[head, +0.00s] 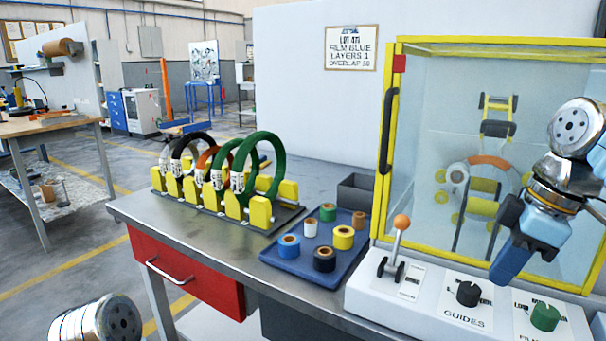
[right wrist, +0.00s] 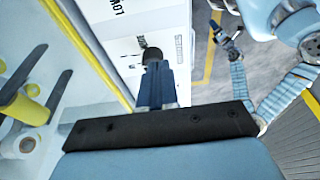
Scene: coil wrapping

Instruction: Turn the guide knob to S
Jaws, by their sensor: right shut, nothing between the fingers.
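The guide knob (head: 468,293) is a black knob on the white control panel (head: 415,312), above the printed word GUIDES. Its letter marks are partly hidden and too small to read, so I cannot tell where it points. My right gripper (head: 503,272) is shut and empty, its blue fingers pointing down just to the right of the guide knob in the head view. In the right wrist view the shut fingers (right wrist: 155,75) reach toward a dark knob (right wrist: 152,54), and I cannot tell whether they touch it. My left gripper is out of view.
A green knob (head: 545,316) sits to the right on the same panel. A lever with an orange ball (head: 402,222) stands at the left. A yellow-framed clear enclosure (head: 383,200) rises behind. A blue tray (head: 283,257) of tape rolls and a rack of coils (head: 262,213) lie farther left.

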